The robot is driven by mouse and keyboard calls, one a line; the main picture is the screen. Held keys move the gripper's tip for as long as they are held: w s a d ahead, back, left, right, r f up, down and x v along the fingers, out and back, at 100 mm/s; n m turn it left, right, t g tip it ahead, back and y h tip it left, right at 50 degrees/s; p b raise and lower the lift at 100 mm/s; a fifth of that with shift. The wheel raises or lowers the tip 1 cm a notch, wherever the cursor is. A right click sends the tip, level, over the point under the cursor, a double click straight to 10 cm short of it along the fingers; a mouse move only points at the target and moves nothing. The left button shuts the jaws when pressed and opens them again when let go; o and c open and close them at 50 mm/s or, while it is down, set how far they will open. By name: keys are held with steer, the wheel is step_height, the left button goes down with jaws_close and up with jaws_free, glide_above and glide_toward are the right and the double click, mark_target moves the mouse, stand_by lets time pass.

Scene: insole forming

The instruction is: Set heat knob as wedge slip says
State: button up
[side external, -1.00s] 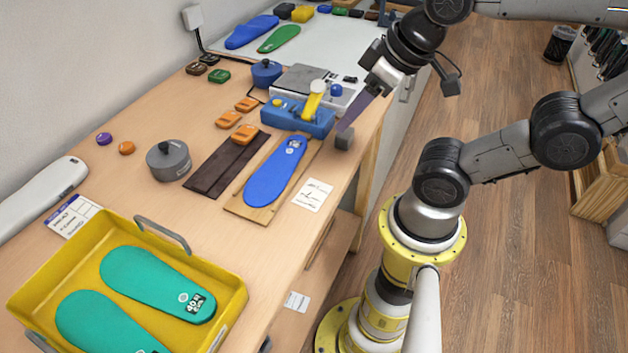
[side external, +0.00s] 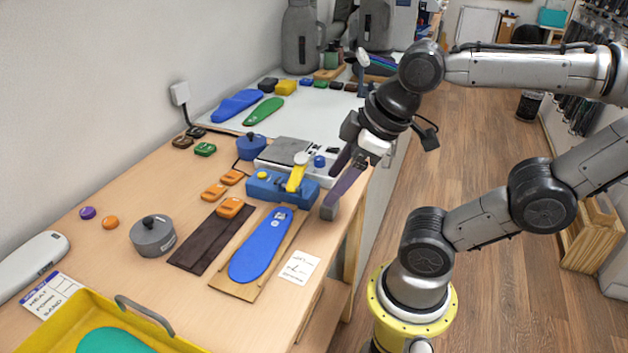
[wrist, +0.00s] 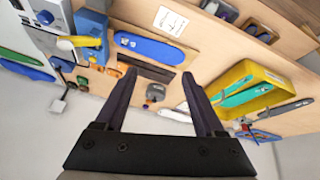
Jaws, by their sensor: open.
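A white paper slip (side external: 298,268) with handwriting, too small to read surely, lies right of the blue insole; it also shows in the wrist view (wrist: 170,20). The white unit with a grey plate (side external: 285,155) carries a blue knob (side external: 319,161), which may be the heat knob. Its setting cannot be read. My gripper (side external: 337,186) is open and empty, above the table's right edge, beside the blue press. In the wrist view its two fingers (wrist: 160,76) are wide apart with nothing between them up close.
The blue press (side external: 280,187) with a yellow lever stands in front of the white unit. A blue insole (side external: 261,245) lies on a board. A lidded grey pot (side external: 153,236), several orange pieces (side external: 230,207) and a yellow tray (side external: 75,318) are leftward.

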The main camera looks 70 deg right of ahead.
steer(key=w+d+r+n+g, duration=0.1)
steer(key=w+d+r+n, duration=0.2)
steer(key=w+r+n, duration=0.3)
steer(key=m+g, duration=0.2)
steer(key=g, duration=0.3)
glide_above(320, 158)
steer(key=d, duration=0.1)
step_height(320, 158, down, 9)
steer(key=f, duration=1.3)
steer(key=shift+a+f, duration=0.2)
steer(key=shift+a, duration=0.15)
steer(key=shift+c, duration=0.2)
jaws_close()
